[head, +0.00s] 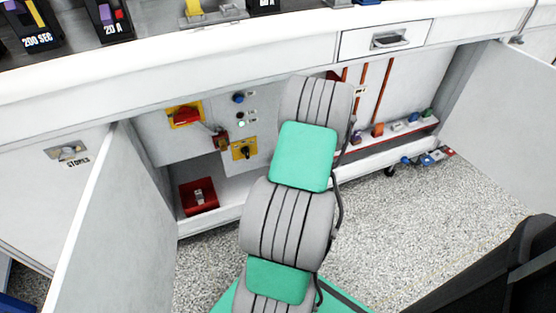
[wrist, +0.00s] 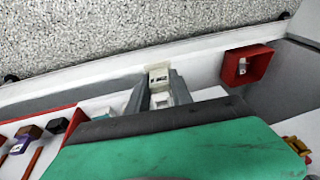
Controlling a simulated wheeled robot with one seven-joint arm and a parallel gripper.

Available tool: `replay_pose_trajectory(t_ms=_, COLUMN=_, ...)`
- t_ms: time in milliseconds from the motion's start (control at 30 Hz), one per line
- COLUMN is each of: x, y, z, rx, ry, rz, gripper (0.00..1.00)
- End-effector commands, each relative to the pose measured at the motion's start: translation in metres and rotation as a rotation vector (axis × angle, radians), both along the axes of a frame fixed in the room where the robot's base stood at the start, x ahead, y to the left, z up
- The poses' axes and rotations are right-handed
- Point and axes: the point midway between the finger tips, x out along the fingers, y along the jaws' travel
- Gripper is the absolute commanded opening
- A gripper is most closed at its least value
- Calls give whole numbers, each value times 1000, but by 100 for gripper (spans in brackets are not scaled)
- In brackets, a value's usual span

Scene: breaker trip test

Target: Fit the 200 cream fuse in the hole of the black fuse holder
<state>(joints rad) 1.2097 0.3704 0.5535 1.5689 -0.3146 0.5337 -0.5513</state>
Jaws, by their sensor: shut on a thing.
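My gripper (wrist: 158,88) shows in the wrist view with its two grey fingers closed on a small cream block (wrist: 158,75), apparently the cream fuse. A dark mark shows on it, too small to read. The fuse is held near the white cabinet edge. In the head view my arm hides the gripper and the fuse. Black label-fronted units, one marked 200 SEC (head: 35,30) and one 20 A (head: 115,22), stand on the bench top. I cannot tell whether either is the black fuse holder; no hole is clearly visible.
A red tray (head: 198,208) with a small pale piece sits on the cabinet floor; it also shows in the wrist view (wrist: 234,64). Open doors (head: 95,225) flank the cabinet. A red switch (head: 185,114) is on its back panel. Coloured blocks (head: 377,129) sit at right; others lie below.

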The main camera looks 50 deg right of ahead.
Motion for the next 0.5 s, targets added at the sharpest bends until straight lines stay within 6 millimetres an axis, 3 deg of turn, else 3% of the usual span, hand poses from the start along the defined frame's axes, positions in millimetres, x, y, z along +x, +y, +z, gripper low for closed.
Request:
replay_pose_trajectory(t_ms=300, x=76, y=-44, z=-5, rx=-1, ry=0, rz=2, gripper=0)
replay_pose_trajectory(t_ms=500, x=97, y=-56, z=-2, rx=0, ry=0, rz=2, gripper=0)
